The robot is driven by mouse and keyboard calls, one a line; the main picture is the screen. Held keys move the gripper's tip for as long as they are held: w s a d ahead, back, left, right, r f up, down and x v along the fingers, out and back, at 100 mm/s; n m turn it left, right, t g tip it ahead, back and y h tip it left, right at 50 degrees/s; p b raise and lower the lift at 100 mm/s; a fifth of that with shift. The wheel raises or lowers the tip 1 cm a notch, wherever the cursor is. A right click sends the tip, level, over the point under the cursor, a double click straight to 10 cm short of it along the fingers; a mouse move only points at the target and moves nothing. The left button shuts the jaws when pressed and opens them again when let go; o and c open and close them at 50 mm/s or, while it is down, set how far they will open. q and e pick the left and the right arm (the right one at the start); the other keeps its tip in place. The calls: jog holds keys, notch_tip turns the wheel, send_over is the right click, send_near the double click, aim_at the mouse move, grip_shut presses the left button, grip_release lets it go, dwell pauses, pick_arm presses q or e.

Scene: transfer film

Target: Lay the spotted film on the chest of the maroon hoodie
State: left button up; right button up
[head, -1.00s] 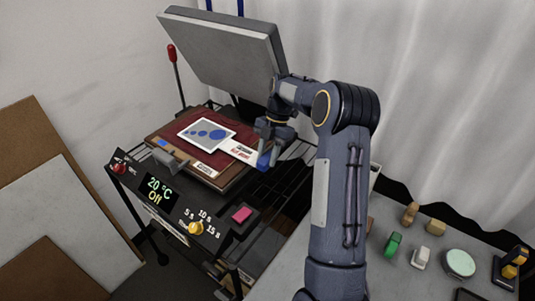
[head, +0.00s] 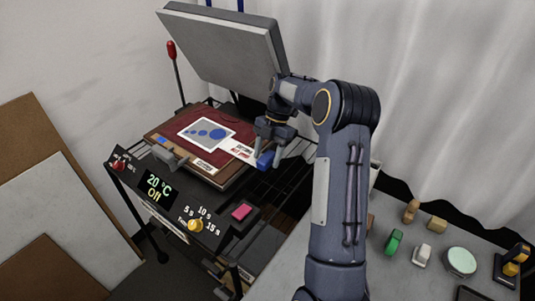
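The spotted film (head: 203,133), white with blue spots of different sizes, lies on the maroon hoodie (head: 180,126), which is spread on the press's lower plate. A white strip with red print (head: 238,148) reaches from the film's right side toward a blue block (head: 265,159). My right gripper (head: 270,153) is just above this block, at the hoodie's right edge. Its fingers look spread, one on each side of the block, with a gap showing. The fingers hide part of the strip's end. My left gripper is out of view.
The press's grey upper plate (head: 222,50) is raised behind the hoodie. The front panel reads 20 °C and Off (head: 157,186), with a yellow knob (head: 195,225). A table (head: 400,282) at right holds several small items.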

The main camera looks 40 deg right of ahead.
jog(key=v, duration=0.7)
jog(key=shift+w+d+r+b, duration=0.1)
jog(key=shift+d+r+b, duration=0.05)
jog(key=shift+b, duration=0.25)
jog(key=shift+r, duration=0.35)
jog(key=s+a+r+m+t+h, duration=0.1)
jog(key=s+a+r+m+t, duration=0.1)
jog(key=s+a+r+m, duration=0.35)
jog(key=s+a+r+m+t, duration=0.2)
jog(key=s+a+m, duration=0.4)
jog(key=s+a, duration=0.15)
jog(key=s+a+f+m+t, duration=0.2)
jog(key=s+a+f+m, duration=0.5)
jog(key=s+a+m, duration=0.3)
jog(key=s+m, duration=0.1)
jog(key=s, duration=0.2)
jog(key=shift+s+a+t, duration=0.15)
jog(key=shift+a+t, duration=0.05)
jog(key=shift+t, duration=0.2)
jog(key=shift+f, duration=0.15)
